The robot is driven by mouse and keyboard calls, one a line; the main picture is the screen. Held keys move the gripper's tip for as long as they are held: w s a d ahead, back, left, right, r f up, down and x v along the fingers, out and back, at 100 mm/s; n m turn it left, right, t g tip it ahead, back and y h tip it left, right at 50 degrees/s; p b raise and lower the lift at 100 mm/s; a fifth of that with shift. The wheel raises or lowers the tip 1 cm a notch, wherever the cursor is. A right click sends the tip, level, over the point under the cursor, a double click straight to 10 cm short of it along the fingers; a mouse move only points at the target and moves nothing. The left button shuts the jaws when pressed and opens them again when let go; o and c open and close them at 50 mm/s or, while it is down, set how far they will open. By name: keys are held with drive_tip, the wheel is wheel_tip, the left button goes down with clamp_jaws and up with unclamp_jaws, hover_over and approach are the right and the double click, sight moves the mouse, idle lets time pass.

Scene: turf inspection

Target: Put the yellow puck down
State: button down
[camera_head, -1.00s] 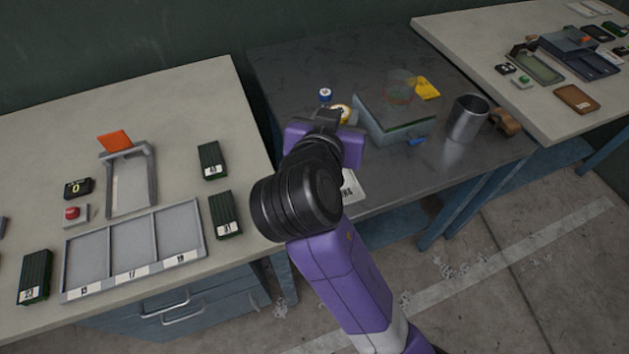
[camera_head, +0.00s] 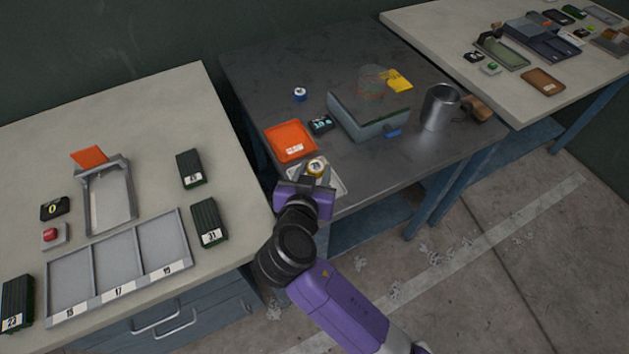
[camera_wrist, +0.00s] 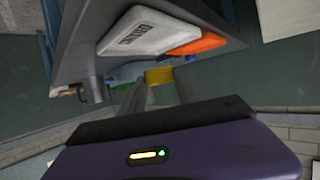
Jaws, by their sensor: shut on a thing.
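The yellow puck (camera_head: 316,166), with a pale numbered top, is between the fingers of my gripper (camera_head: 318,173). In the wrist view the yellow puck (camera_wrist: 159,75) shows at the tips of the shut fingers (camera_wrist: 160,85). It appears held over the white labelled tray (camera_head: 335,187) at the dark table's front edge. The white tray also shows in the wrist view (camera_wrist: 135,32), with a visible gap between it and the puck. My gripper hides part of this tray in the head view.
An orange tray (camera_head: 290,141) lies beside the white one. A small dark display (camera_head: 320,125), a blue puck (camera_head: 299,94), a grey box (camera_head: 368,121) and a metal cup (camera_head: 439,109) stand behind. The left bench (camera_head: 150,190) holds divided trays and dark green blocks.

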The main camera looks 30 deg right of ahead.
drive_tip(key=shift+f, duration=2.2)
drive_tip(key=shift+f, duration=0.15)
drive_tip(key=c, duration=0.9)
unclamp_jaws()
drive_tip(key=shift+r, duration=0.35)
drive_tip(key=b+v, duration=0.2)
drive_tip(key=v, duration=1)
drive_tip(key=shift+f, duration=0.2)
